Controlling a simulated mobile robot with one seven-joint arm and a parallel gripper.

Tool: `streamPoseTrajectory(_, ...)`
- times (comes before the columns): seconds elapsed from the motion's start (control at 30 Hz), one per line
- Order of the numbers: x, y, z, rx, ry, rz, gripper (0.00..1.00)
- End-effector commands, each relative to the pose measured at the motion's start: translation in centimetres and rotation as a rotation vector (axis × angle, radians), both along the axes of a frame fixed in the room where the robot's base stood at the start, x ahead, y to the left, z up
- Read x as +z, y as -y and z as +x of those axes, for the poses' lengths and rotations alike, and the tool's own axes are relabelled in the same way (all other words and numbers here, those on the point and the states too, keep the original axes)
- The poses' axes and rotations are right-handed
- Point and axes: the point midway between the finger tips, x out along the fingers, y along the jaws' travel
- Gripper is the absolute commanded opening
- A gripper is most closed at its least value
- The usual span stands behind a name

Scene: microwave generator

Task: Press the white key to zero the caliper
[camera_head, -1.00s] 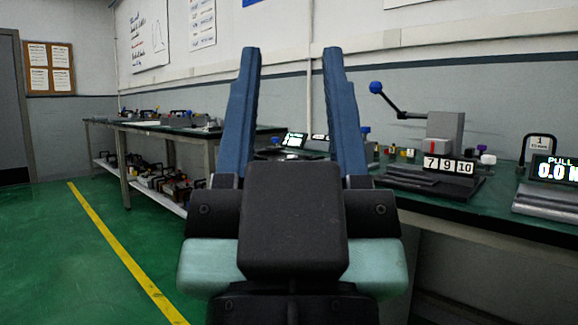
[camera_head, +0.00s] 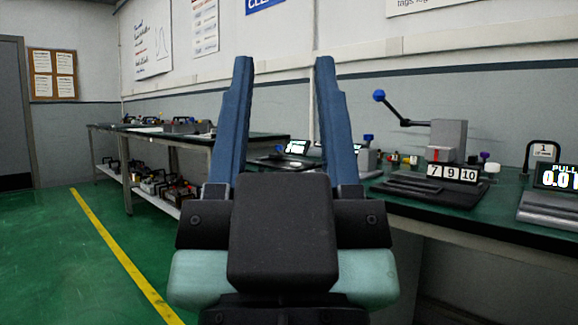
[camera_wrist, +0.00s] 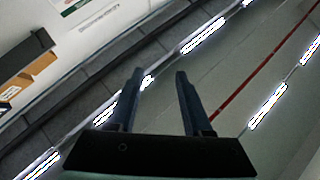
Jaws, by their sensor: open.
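My gripper (camera_head: 283,68) is open and empty, its two blue fingers pointing up in the middle of the head view. In the wrist view my gripper (camera_wrist: 158,74) also shows open, against the ceiling and its lights. No caliper or white key can be made out clearly. A small lit display (camera_head: 297,147) on the bench behind the fingers may belong to an instrument. The fingers hide part of that bench area.
The green-topped bench (camera_head: 420,222) runs along the right wall. On it stand a lever device with a blue knob (camera_head: 379,96), number blocks (camera_head: 452,172) and a display reading "PULL" (camera_head: 558,177). A further bench (camera_head: 160,134) stands at left. The green floor (camera_head: 50,250) at left is clear.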

Motion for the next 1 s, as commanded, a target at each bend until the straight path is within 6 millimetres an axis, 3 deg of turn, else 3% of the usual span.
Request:
streamPoseTrajectory(0.07, -0.01, 0.0, 0.01, 0.0, 0.0, 0.0, 0.48)
streamPoseTrajectory(0.33, -0.01, 0.0, 0.01, 0.0, 0.0, 0.0, 0.0)
streamPoseTrajectory(1.0, 0.0, 0.0, 0.0, 0.0, 0.0, 0.0, 0.0)
